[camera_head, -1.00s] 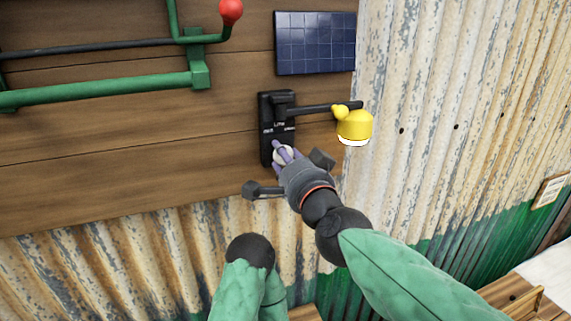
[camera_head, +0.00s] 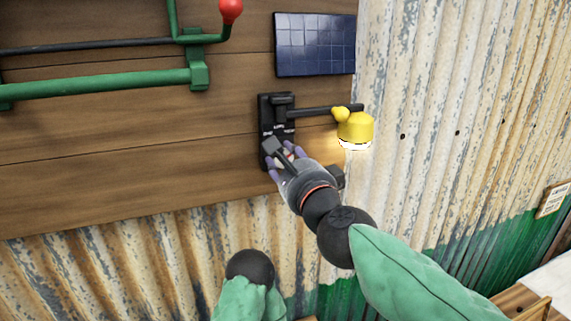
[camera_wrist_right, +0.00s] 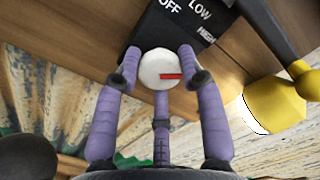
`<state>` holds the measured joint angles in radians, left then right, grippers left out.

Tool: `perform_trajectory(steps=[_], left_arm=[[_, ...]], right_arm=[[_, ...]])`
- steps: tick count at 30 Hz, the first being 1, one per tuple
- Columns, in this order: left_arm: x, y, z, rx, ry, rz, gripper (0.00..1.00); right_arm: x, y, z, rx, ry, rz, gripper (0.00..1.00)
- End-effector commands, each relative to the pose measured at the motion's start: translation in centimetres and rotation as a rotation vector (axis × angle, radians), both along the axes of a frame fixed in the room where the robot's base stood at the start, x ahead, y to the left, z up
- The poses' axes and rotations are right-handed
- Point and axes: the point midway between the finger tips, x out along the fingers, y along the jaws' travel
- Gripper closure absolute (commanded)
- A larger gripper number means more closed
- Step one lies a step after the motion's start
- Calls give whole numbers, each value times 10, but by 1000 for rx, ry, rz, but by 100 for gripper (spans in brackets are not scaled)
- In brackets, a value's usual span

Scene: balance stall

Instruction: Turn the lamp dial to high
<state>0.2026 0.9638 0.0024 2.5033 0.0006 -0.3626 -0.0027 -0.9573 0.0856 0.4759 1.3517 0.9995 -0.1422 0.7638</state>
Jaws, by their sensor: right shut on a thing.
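The lamp dial (camera_wrist_right: 150,68) is a white round knob with a red mark, on a black plate (camera_head: 267,104) fixed to the wooden wall. In the right wrist view the plate reads OFF, LOW and HIGH, and the red mark points right, roughly to the HIGH side. My right gripper (camera_head: 281,156) is shut on the dial, with purple fingers around its rim; it also shows in the right wrist view (camera_wrist_right: 160,72). The yellow lamp (camera_head: 355,127) on a black arm is lit, glowing at its lower edge. My left gripper is not in view.
A solar panel (camera_head: 316,44) hangs above the lamp. Green pipes (camera_head: 110,84) and a red ball-ended lever (camera_head: 231,10) are at the upper left. Corrugated metal (camera_head: 440,110) covers the wall at the right. A small sign (camera_head: 552,199) hangs at the far right.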

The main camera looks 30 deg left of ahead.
Motion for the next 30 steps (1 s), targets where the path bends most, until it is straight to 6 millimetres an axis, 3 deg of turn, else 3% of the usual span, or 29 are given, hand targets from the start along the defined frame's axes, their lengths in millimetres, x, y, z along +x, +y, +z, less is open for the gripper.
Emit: perform_trajectory(steps=[9,26,27,29,30], left_arm=[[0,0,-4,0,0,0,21],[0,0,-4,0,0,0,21],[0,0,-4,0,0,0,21],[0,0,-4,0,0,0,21],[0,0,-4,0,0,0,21]], right_arm=[[0,1,-3,78,98,1,93],[0,1,-3,96,120,1,93],[0,1,-3,96,120,1,51],[0,1,-3,96,118,1,36],[0,1,-3,96,118,1,36]])
